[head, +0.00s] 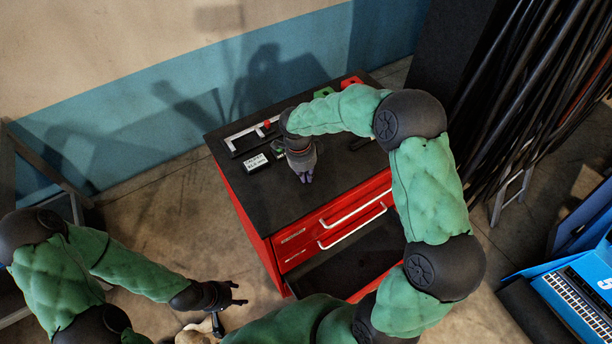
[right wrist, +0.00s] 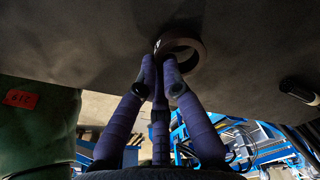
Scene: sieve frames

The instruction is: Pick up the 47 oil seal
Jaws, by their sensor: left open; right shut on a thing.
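The oil seal is a brownish ring (right wrist: 185,48) in the right wrist view, close against the dark top of the red tool cabinet (head: 226,150). My right gripper (right wrist: 162,70) has its purple-wrapped fingers shut on the near edge of the ring. In the head view my right gripper (head: 306,178) is low over the middle of the cabinet top, and I cannot make out the ring there. I cannot tell whether the ring still touches the top. My left gripper (head: 238,293) is open and empty, away from the cabinet at the lower left.
A box with a white label (head: 256,162) and a white frame-like item (head: 240,134) lie left of my right gripper. A green item (head: 323,92) and a red item (head: 351,81) lie at the back. A lower drawer (head: 350,262) stands open. Dark poles (head: 530,90) stand at the right.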

